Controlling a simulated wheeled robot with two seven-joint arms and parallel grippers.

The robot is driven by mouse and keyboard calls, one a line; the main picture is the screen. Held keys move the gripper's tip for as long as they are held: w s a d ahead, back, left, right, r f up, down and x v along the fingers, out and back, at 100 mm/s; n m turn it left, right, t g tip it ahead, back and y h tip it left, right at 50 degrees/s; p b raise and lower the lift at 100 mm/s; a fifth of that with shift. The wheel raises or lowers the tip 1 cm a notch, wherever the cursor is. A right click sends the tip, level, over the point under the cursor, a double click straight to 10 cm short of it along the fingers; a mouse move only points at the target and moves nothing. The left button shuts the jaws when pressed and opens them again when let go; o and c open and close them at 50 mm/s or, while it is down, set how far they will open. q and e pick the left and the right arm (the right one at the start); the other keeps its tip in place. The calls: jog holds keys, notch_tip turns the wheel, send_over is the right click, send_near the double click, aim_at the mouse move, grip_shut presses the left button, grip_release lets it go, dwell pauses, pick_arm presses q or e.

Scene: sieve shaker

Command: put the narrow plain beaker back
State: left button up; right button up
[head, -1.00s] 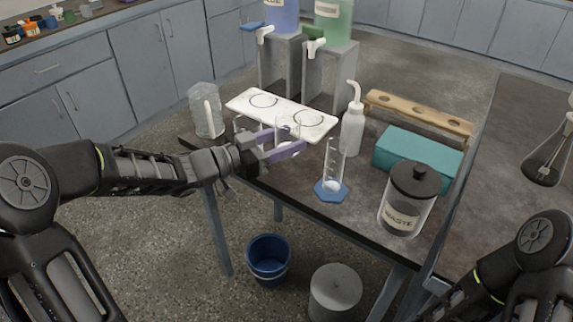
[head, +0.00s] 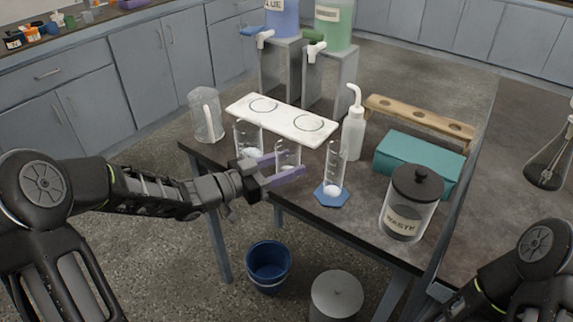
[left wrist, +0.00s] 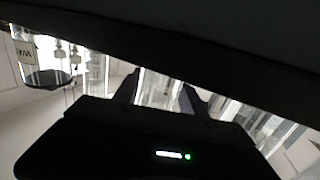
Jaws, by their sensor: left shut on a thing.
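My left gripper (head: 288,166) is shut on a narrow clear beaker (head: 288,152), near the table's front edge. The beaker is upright, in front of the white board. Its base is partly hidden by the fingers, so I cannot tell whether it touches the table. In the left wrist view clear glass (left wrist: 158,88) shows between the two fingers. Another clear beaker (head: 248,136), wider, stands just left of the held one. My right gripper is out of the picture.
A graduated cylinder (head: 334,165) on a blue foot stands right of the held beaker. A clear jug (head: 206,115) stands at the left. A wash bottle (head: 354,130), teal box (head: 418,160) and waste jar (head: 410,205) stand to the right. A blue bucket (head: 268,268) is on the floor.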

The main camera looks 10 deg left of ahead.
pick_arm(q)
jog(key=shift+f, duration=0.15)
jog(key=o, duration=1.5)
jog(key=shift+r, duration=0.2)
jog(key=p+v, duration=0.1)
jog(key=v, duration=1.1)
